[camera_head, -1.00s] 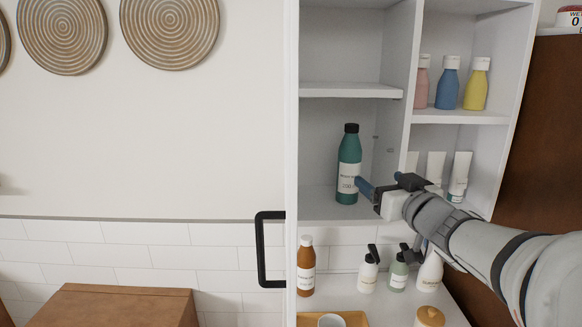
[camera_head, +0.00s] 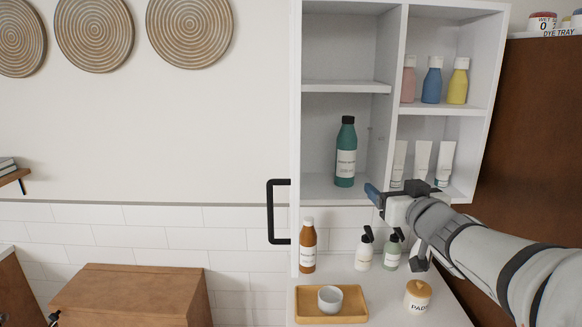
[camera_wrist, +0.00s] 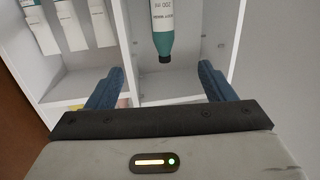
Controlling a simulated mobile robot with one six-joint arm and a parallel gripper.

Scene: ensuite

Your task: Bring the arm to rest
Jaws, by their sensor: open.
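My gripper (camera_head: 372,194) is in front of the open wall cabinet, near the lower edge of its compartments. In the wrist view my gripper (camera_wrist: 160,88) shows two blue fingers spread wide with nothing between them. A teal bottle with a black cap (camera_head: 346,152) stands upright in the lower left compartment, apart from the fingers. In the wrist view the teal bottle (camera_wrist: 162,28) appears upside down beyond the fingers. My arm reaches in from the right side of the head view.
The white cabinet (camera_head: 346,87) also holds several small bottles (camera_head: 432,80) and white tubes (camera_head: 421,162). Below stand a brown bottle (camera_head: 308,247), two pump bottles (camera_head: 364,249), a tray (camera_head: 302,305) with a cup (camera_head: 330,298), and a lidded jar (camera_head: 418,297). The cabinet door (camera_head: 295,140) has a black handle.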

